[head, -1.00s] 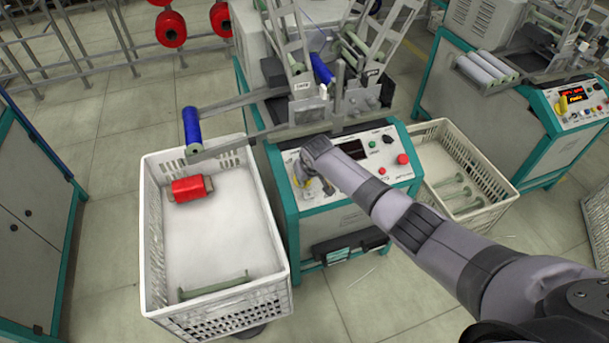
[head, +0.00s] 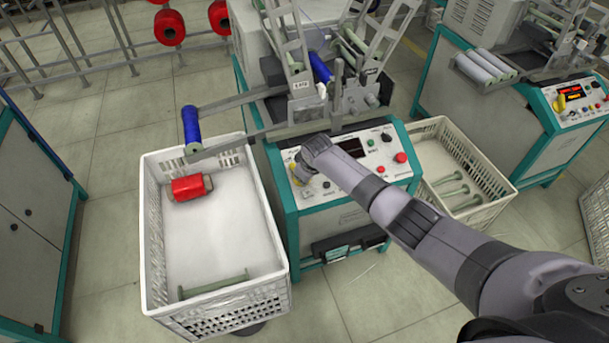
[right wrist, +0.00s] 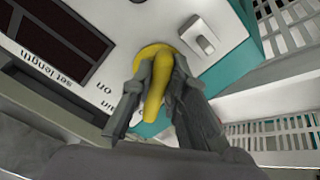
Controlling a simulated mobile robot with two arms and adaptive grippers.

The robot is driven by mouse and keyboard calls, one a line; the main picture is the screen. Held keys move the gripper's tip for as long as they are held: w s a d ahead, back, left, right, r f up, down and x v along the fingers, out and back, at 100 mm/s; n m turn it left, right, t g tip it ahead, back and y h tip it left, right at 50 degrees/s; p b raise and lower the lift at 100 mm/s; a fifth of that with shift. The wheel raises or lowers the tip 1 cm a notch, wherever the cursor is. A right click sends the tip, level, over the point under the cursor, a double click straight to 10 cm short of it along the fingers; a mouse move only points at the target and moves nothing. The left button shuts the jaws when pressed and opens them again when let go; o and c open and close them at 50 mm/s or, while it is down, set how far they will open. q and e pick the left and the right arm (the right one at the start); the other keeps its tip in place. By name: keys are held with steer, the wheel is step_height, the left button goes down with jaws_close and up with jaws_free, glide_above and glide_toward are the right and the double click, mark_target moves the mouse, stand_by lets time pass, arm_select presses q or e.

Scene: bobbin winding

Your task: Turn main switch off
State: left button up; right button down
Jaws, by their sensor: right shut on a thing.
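The main switch is a yellow rotary knob with a long handle on a round yellow base, on the white control panel (head: 335,185) of the middle winding machine. In the right wrist view the yellow switch (right wrist: 157,85) stands between the two grey fingers of my right gripper (right wrist: 165,105), which is shut on its handle. The word "on" is printed on the panel beside it. In the head view my right gripper (head: 302,174) is at the panel's left end, and my wrist hides most of the switch. My left gripper is not in view.
A dark display (head: 354,149), a green button (head: 372,143) and a red button (head: 401,157) are on the panel. A white crate (head: 150,235) with a red bobbin (head: 191,187) stands left of the machine. Another crate (head: 492,180) stands right.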

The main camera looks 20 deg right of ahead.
steer(key=c, duration=1.6)
jaws_free()
steer(key=shift+o, duration=0.2)
steer(key=v, duration=1.2)
